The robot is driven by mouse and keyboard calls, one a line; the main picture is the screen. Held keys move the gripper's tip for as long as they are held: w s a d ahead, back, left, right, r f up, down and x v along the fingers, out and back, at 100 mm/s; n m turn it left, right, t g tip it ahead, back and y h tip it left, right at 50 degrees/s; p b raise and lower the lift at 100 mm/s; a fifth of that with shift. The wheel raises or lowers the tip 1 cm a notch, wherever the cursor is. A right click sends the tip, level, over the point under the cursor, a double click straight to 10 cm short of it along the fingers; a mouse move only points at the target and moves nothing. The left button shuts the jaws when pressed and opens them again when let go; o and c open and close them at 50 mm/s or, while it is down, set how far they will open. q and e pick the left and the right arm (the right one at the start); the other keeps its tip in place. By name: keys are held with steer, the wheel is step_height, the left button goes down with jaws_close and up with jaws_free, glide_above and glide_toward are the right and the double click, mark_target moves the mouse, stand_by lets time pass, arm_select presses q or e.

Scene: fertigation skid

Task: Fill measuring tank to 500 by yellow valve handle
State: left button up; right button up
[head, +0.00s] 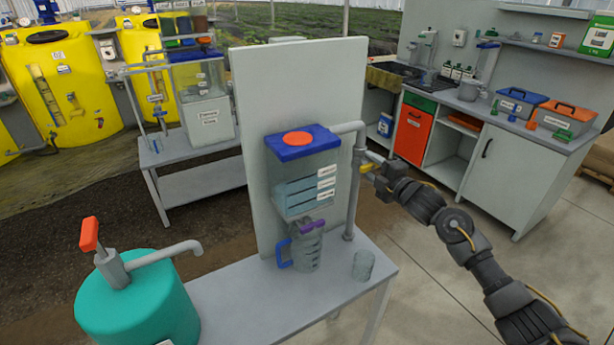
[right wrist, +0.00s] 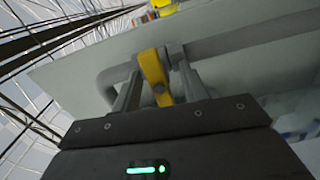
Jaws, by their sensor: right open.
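The measuring tank (head: 283,170) is a clear box with a blue lid and orange cap, mounted on a pale upright panel. Bluish liquid shows in its lower part; its small labels are too blurred to read. A grey pipe (head: 357,195) runs down its right side. The yellow valve handle (head: 367,167) is on this pipe, partly hidden by my right gripper (head: 372,172). In the right wrist view, the yellow handle (right wrist: 153,78) stands between the two fingers of my open right gripper (right wrist: 158,80); contact cannot be told. My left gripper is out of view.
A jug with a blue handle (head: 306,250) and a clear beaker (head: 363,266) stand on the grey bench (head: 250,305) below the tank. A teal pump vessel (head: 135,310) is at the left front. A sink counter (head: 530,137) stands behind my right arm.

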steer(key=p+v, duration=0.2)
steer(key=v, duration=0.3)
steer(key=shift+s+d+r, duration=0.1)
steer(key=shift+s, duration=0.05)
steer(key=shift+p+v, duration=0.5)
steer(key=shift+v, duration=0.3)
stand_by(0.5)
